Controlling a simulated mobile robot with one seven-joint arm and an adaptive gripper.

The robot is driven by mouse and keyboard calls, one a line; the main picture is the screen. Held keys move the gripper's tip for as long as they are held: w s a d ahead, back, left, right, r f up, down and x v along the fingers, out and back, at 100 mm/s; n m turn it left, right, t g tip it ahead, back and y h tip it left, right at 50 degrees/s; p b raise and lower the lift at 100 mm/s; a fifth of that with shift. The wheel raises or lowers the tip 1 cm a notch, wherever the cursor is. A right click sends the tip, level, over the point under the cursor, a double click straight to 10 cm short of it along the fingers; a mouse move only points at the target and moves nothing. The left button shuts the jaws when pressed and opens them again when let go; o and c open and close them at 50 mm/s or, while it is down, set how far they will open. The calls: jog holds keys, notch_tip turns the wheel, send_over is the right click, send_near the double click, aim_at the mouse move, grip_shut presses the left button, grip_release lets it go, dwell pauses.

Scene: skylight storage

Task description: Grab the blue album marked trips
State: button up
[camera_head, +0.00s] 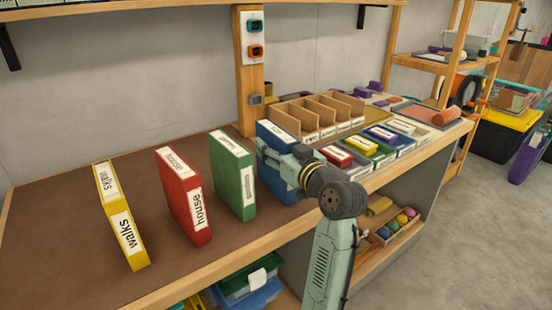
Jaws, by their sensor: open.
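The blue album (272,183) stands upright on the brown bench top, last on the right in a row of albums. A white label shows along its upper edge, but I cannot read it; my gripper and wrist hide much of its front. My gripper (268,154) is open and right at the blue album's front, its pale green fingers overlapping the upper part. I cannot tell whether the fingers touch it or straddle it.
A green album (232,178) stands just left, then a red album (184,198) labelled "house" and a yellow album (122,218) labelled "walks". A wooden post (248,75) rises behind. A divided cardboard organizer (296,118) and small coloured boxes (335,157) lie to the right.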

jog(key=shift+c, duration=0.5)
grip_shut()
jog(key=shift+r, duration=0.1)
